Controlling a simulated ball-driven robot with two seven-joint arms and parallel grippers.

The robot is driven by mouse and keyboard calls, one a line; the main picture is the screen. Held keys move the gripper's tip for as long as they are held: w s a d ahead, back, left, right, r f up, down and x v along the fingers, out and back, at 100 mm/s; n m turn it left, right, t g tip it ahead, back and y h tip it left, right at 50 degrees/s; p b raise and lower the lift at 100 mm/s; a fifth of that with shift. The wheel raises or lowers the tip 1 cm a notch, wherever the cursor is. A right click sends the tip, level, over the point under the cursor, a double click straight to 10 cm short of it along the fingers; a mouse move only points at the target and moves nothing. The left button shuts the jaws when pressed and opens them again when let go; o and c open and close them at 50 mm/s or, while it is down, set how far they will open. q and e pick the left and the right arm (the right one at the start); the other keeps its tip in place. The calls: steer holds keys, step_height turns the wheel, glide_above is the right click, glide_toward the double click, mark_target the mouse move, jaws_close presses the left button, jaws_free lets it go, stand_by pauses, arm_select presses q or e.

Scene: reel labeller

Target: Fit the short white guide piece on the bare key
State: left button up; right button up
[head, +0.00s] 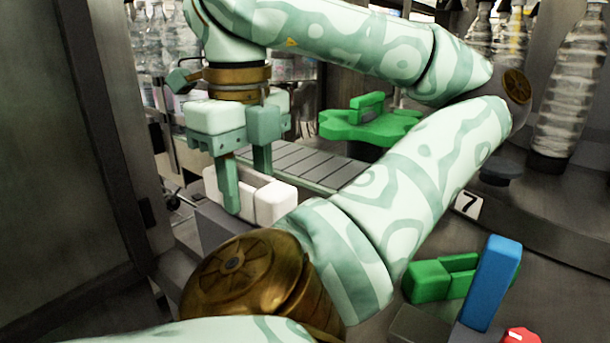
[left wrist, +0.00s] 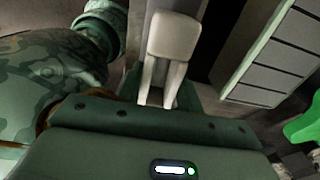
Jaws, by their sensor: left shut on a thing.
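The short white guide piece (head: 272,201) is a blocky white part with a slot. My left gripper (head: 246,190) points down from above and is shut on it, with one finger on the near side and the other partly hidden behind. A grey bar (head: 212,226), possibly the bare key, lies directly below the piece in the head view. My forearm hides part of this area, and I cannot tell whether the piece touches the bar. My right gripper is not in view.
A slatted conveyor (head: 312,166) runs behind the piece, with a green star wheel (head: 370,122) beyond it. At the lower right are a green guide block (head: 430,280), a blue block (head: 490,283) and a red knob (head: 521,336). A dark panel (head: 60,170) stands at the left.

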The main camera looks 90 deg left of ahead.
arm_select(q)
steer(key=shift+f+b, duration=0.3)
steer(key=shift+f, duration=0.3)
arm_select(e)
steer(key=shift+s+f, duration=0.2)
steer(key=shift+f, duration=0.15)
arm_select(q)
steer(key=o, duration=1.1)
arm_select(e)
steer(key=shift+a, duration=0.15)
arm_select(q)
steer(key=shift+o, duration=0.2)
step_height(320, 180, up, 16)
steer(key=p, duration=0.7)
steer(key=shift+r+p, duration=0.2)
steer(key=shift+p, duration=0.2)
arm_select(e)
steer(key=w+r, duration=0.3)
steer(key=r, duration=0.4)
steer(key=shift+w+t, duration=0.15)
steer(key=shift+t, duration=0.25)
